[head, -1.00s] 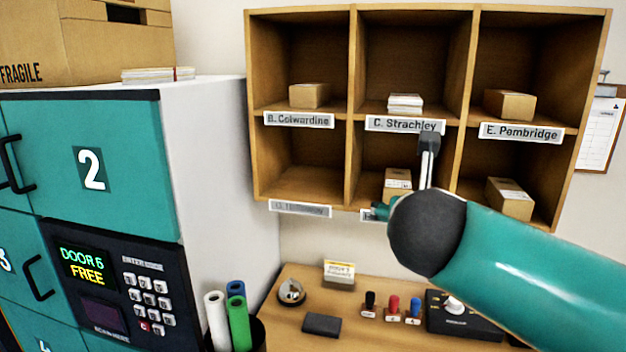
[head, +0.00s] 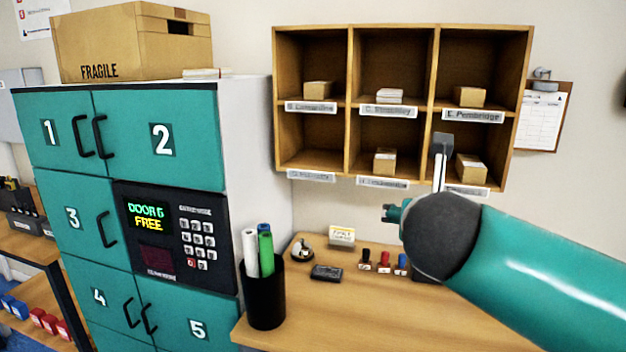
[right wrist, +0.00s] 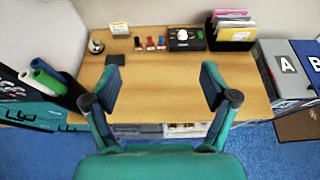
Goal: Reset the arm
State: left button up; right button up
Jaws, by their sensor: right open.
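My right arm, teal with a dark grey joint, comes in from the right in the head view. Its gripper (head: 392,214) shows only in part, left of the dark joint and in front of the wall below the pigeonhole shelf. In the right wrist view my right gripper (right wrist: 160,85) is open and empty, its two teal fingers wide apart above the wooden desk (right wrist: 160,100). Nothing lies between the fingertips except the bare desktop beneath. My left gripper is not in the head view.
A wooden pigeonhole shelf (head: 349,100) with several small boxes hangs on the wall. Teal lockers (head: 75,245) stand at left with a FRAGILE carton (head: 120,45) on top. A black bin (head: 265,300) holds rolls. Stamps (head: 383,262) stand at the desk's back. The desk's middle is clear.

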jog(key=w+d+f+g+h, duration=0.1)
jog(key=w+d+f+g, duration=0.15)
jog(key=f, duration=0.55)
jog(key=w+d+f+g+h, duration=0.15)
jog(key=d+f, duration=0.25)
jog(key=f, duration=0.4)
jog(key=s+d+f+m+g+y, duration=0.1)
jog(key=s+f+g, duration=0.2)
jog(key=f, duration=0.9)
jog(key=s+f+m+g+y, duration=0.1)
jog(key=s+f+g+y, duration=0.2)
jog(key=f, duration=0.9)
jog(key=s+a+f+m+g+y, duration=0.1)
jog(key=s+a+f+m+y, duration=0.2)
jog(key=s+f+m, duration=0.8)
jog(key=s+a+f+m+g+y, duration=0.1)
jog(key=s+a+f+m+y, duration=0.2)
jog(key=s+a+f+m, duration=0.5)
jog(key=s+f+m, duration=0.2)
jog(key=s+m, duration=0.2)
jog(key=m, duration=0.9)
jog(key=shift+s+a+f+m, duration=0.3)
jog(key=shift+s+f+m, duration=0.1)
